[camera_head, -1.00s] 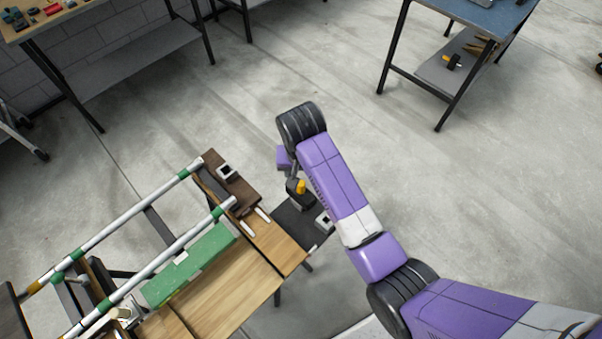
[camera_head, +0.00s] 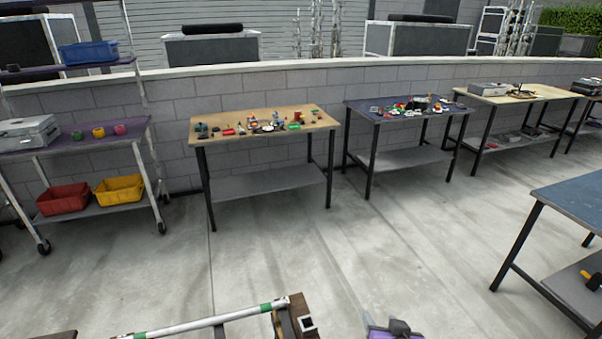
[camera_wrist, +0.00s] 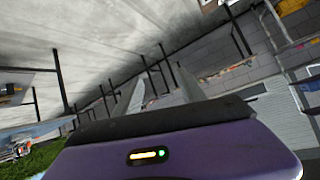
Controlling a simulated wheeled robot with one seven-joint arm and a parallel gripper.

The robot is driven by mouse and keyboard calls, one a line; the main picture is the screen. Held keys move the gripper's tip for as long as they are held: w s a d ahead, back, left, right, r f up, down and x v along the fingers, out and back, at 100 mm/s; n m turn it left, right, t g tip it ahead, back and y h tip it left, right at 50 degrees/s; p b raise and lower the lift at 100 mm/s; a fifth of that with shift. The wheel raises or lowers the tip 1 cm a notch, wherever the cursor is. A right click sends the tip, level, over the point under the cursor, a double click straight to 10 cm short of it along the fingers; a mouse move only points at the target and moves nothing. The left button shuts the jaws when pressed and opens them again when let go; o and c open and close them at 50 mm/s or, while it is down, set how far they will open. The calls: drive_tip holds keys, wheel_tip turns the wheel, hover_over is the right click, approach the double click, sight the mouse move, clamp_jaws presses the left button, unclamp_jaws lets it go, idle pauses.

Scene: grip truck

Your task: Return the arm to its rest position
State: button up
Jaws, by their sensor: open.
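My gripper (camera_wrist: 160,78) shows in the wrist view past the purple wrist housing. Its two grey fingers stand apart with nothing visible between them. In the head view only a small purple and dark part of my arm (camera_head: 392,329) shows at the bottom edge, right of centre. The fingers cannot be made out there. The wrist view is strongly tilted, with concrete floor at the top and the block wall and tables beyond the fingers.
A bench with a white-and-green rail (camera_head: 215,321) stands close at the bottom. A blue-topped table (camera_head: 575,200) is at the right. A wooden table (camera_head: 265,115), a dark-topped table (camera_head: 400,108) and a shelf cart (camera_head: 85,145) line the wall. The floor between is clear.

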drive_tip(key=s+r+t+b, duration=0.1)
drive_tip(key=s+r, duration=0.2)
drive_tip(key=s, duration=1)
drive_tip(key=s+d+r+n+t, duration=0.1)
drive_tip(key=s+r, duration=0.1)
drive_tip(key=s, duration=1.1)
drive_tip(key=s+r+n+t+b, duration=0.1)
drive_tip(key=s+r, duration=0.2)
drive_tip(key=s, duration=1.1)
drive_tip(key=shift+d+r+t+b, duration=0.3)
drive_tip(key=shift+t, duration=0.1)
